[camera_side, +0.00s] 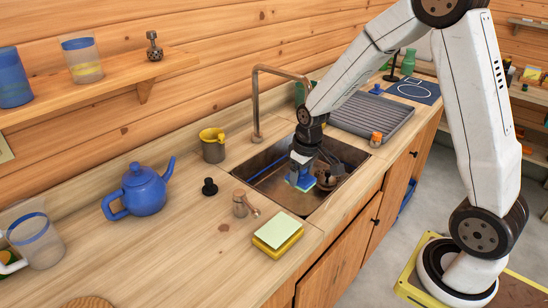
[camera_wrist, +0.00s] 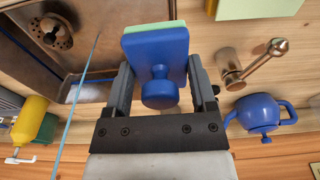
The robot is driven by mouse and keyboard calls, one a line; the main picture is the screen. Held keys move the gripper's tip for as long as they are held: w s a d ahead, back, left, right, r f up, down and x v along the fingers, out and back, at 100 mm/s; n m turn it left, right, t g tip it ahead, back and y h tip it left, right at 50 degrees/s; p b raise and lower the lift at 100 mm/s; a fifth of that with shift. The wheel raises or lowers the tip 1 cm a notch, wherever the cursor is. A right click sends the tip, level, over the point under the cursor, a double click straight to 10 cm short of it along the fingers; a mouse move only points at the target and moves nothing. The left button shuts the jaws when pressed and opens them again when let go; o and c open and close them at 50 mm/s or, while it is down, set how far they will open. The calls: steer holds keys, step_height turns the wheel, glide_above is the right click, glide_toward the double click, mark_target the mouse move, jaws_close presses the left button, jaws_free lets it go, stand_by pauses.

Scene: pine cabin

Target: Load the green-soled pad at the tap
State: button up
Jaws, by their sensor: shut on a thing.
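My gripper (camera_side: 303,163) is shut on the knob of a blue pad (camera_side: 305,183), seen low over the metal sink (camera_side: 276,196). In the wrist view, my gripper (camera_wrist: 160,92) has its fingers on either side of the round knob. The blue pad (camera_wrist: 155,45) shows a thin green sole along its far edge. The tap (camera_side: 256,105) rises behind the sink, and its spout end is hidden behind my arm. A thin pale-blue line (camera_wrist: 75,105) runs past the pad in the wrist view; I cannot tell for sure whether it is water.
A blue teapot (camera_side: 139,188), a black knobbed piece (camera_side: 209,187), a metal pot with yellow (camera_side: 213,147) and a small metal piece with a handle (camera_side: 240,204) stand left of the sink. A yellow block with a pale green top (camera_side: 278,235) lies in front. A ribbed drainboard (camera_side: 372,118) lies right.

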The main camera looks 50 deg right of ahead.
steer(key=shift+d, duration=0.2)
steer(key=shift+s+d+f, duration=0.1)
steer(key=shift+d, duration=0.5)
steer(key=s+d, duration=0.1)
steer(key=d, duration=0.2)
steer(key=s+d+f, duration=0.1)
steer(key=d, duration=0.3)
steer(key=s+d+f, duration=0.1)
steer(key=d, duration=0.3)
steer(key=shift+s+d+f, duration=0.15)
steer(key=shift+s+d, duration=0.05)
steer(key=shift+s, duration=0.05)
steer(key=shift+w, duration=0.15)
steer(key=w+d+f, duration=0.1)
steer(key=w+d, duration=0.1)
steer(key=w, duration=0.4)
steer(key=w+d+f, duration=0.1)
steer(key=w+d, duration=0.2)
steer(key=w, duration=0.3)
steer(key=shift+w+f, duration=0.35)
steer(key=shift+d, duration=0.1)
steer(key=shift+s, duration=0.15)
stand_by(0.4)
steer(key=s+a, duration=0.3)
steer(key=s, duration=0.4)
stand_by(0.9)
